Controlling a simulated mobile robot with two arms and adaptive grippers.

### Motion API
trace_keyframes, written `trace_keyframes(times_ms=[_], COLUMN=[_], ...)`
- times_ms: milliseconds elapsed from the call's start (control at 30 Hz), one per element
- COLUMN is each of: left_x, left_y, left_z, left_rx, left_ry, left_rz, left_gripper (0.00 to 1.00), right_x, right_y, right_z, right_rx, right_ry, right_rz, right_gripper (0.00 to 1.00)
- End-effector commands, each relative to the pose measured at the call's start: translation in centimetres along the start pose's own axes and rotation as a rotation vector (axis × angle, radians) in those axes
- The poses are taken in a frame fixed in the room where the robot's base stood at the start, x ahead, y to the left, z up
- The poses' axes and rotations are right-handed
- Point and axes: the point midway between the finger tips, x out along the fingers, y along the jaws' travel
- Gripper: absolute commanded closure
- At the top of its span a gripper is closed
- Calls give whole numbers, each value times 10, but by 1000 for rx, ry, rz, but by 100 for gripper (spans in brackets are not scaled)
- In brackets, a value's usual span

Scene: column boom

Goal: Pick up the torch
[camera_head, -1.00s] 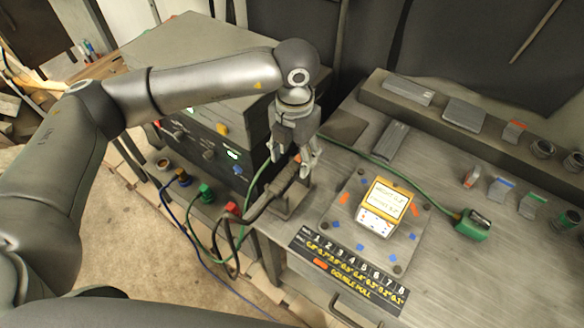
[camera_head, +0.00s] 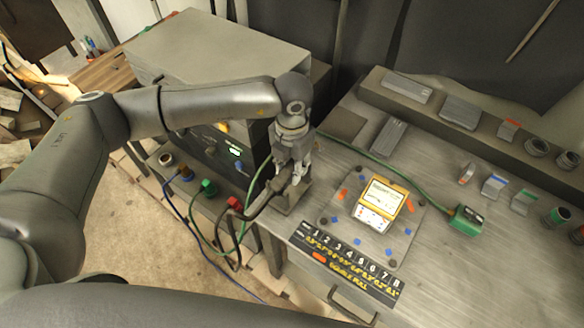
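The torch (camera_head: 262,203) is a dark curved tool with a cable, at the left edge of the metal bench, by a small dark block-like holder (camera_head: 291,197). My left gripper (camera_head: 290,177) points down at the torch's upper end, at the holder. Its fingers look close together there and hide that part of the torch. I cannot tell whether they are shut on it. My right gripper is not in view.
A grey machine box (camera_head: 215,50) stands behind my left arm. A plate with a yellow-framed meter (camera_head: 381,204) lies right of the torch. A green clamp (camera_head: 466,219) on a green cable lies further right. Cables hang off the bench's left side.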

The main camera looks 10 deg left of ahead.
Motion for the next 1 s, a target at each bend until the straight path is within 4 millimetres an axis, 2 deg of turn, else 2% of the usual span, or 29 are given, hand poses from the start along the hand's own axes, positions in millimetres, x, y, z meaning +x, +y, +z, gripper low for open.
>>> trace_keyframes(times_ms=[33, 100, 367, 567, 700, 767, 1000], left_x=[0, 0, -2, -14, -34, -42, -91], left_y=[0, 0, 0, 0, -2, -12, -51], left_z=[0, 0, 1, 2, 1, -2, -18], left_rx=[0, 0, 0, 0, 2, 6, 9], left_ry=[0, 0, -2, -5, -7, -7, -9], left_rz=[0, 0, 0, 0, 0, -2, 1], left_gripper=[88, 96, 96, 96, 96, 96, 96], right_x=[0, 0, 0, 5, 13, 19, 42], right_y=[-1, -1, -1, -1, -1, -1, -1], right_z=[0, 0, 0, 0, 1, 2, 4], right_rx=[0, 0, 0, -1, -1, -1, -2], right_ry=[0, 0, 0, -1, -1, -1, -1], right_rz=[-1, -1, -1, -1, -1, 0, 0], right_gripper=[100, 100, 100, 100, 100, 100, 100])
